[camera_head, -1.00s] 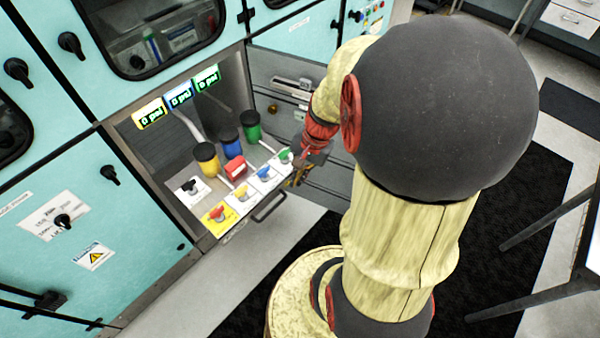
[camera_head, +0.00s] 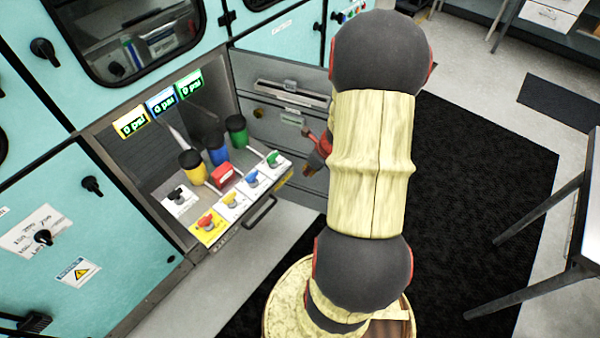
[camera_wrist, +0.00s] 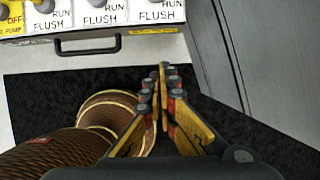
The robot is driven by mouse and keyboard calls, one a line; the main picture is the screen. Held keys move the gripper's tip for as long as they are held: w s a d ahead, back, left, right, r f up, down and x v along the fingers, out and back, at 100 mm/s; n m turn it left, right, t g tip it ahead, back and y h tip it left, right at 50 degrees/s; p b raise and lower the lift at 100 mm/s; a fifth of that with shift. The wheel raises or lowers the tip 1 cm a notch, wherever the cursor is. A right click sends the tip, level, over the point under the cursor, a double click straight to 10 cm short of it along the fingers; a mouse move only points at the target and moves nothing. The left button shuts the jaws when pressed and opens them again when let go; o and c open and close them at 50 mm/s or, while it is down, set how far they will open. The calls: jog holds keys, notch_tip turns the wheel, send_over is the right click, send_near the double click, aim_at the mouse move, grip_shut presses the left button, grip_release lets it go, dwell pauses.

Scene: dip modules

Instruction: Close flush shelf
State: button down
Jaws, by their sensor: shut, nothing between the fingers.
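The flush shelf (camera_head: 226,232) is pulled out of the teal cabinet, with a yellow, a blue and a green-topped container and several coloured valve knobs on it. Its dark handle (camera_head: 260,211) runs along the front edge. In the wrist view the shelf front (camera_wrist: 20,40) and handle (camera_wrist: 88,45) show at the upper left, with "RUN FLUSH" labels above. My gripper (camera_wrist: 163,70) is shut and empty, to the right of the handle and apart from it in that picture.
A grey drawer panel (camera_head: 280,125) stands right of the shelf; a grey panel (camera_wrist: 222,50) also shows right of my gripper. A black mat (camera_head: 470,180) covers the floor. A table with dark legs (camera_head: 540,290) is at the right edge.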

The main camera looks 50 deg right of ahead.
jog(key=w+f+b, duration=0.5)
jog(key=w+f, duration=0.2)
jog(key=f, duration=0.1)
jog(key=shift+w+f, duration=0.2)
jog(key=shift+f, duration=0.05)
jog(key=shift+w, duration=0.1)
